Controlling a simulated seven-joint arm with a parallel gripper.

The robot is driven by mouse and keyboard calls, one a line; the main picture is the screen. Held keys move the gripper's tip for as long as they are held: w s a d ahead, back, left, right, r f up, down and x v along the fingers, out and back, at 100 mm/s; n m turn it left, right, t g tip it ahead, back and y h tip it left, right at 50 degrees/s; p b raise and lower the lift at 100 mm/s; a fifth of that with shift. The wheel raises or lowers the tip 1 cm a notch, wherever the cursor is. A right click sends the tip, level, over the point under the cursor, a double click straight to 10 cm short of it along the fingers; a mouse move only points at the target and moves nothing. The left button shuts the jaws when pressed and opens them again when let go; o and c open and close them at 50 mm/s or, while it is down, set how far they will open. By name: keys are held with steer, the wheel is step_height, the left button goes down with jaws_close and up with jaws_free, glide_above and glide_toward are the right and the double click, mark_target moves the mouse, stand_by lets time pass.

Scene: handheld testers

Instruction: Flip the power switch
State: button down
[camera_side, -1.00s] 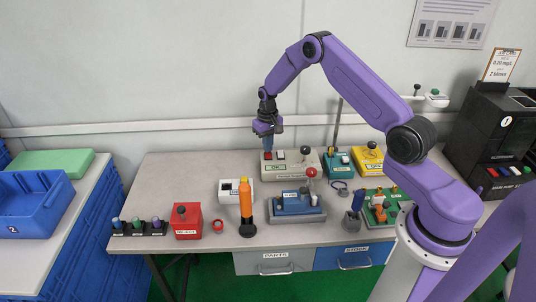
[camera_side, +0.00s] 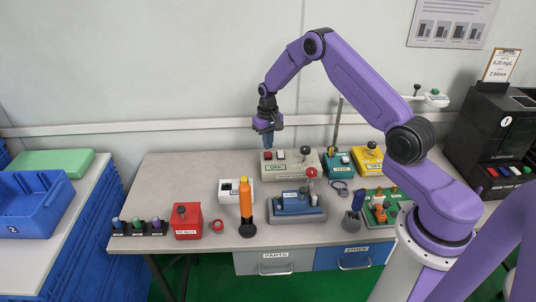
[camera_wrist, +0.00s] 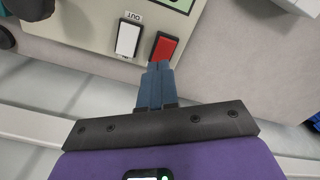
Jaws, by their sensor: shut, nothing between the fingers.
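A beige tester box (camera_side: 290,169) stands at the back of the table, with a red rocker switch (camera_side: 268,156) and a white rocker (camera_side: 280,154) on top. In the wrist view the red rocker (camera_wrist: 164,47) lies just beyond my fingertips. The white rocker (camera_wrist: 128,38) is beside it, under a label reading OUT. My gripper (camera_side: 268,146) points down with its blue fingers shut and empty. In the side view it is just above the red rocker, with a small gap. The wrist view (camera_wrist: 159,68) shows the tips near the rocker's edge. The rocker's exact tilt is hard to tell.
A black knob (camera_side: 305,150) sits on the box's right end. A teal device (camera_side: 338,162) and a yellow one (camera_side: 368,160) stand to its right. A white box (camera_side: 228,190), an orange-handled tool (camera_side: 246,205) and a blue device (camera_side: 296,206) stand in front. The table's back left is clear.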

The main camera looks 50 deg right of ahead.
mark_target(267, 153)
steer(key=shift+r, duration=2.55)
steer(key=s+a+r+n, duration=0.4)
steer(key=s+a+r, duration=0.25)
steer(key=a, duration=0.35)
steer(key=s+a+r+n, duration=0.3)
steer(key=s+a+r, duration=0.3)
steer(key=s+a, duration=0.3)
steer(key=s+r+n, duration=0.2)
steer(key=s+n, duration=0.2)
steer(key=s, duration=0.9)
steer(key=s+r+n, duration=0.2)
steer(key=s+n, duration=0.2)
steer(key=s, duration=0.8)
steer(key=shift+s+d+n, duration=0.2)
steer(key=shift+s+n, duration=0.1)
steer(key=shift+s, duration=0.1)
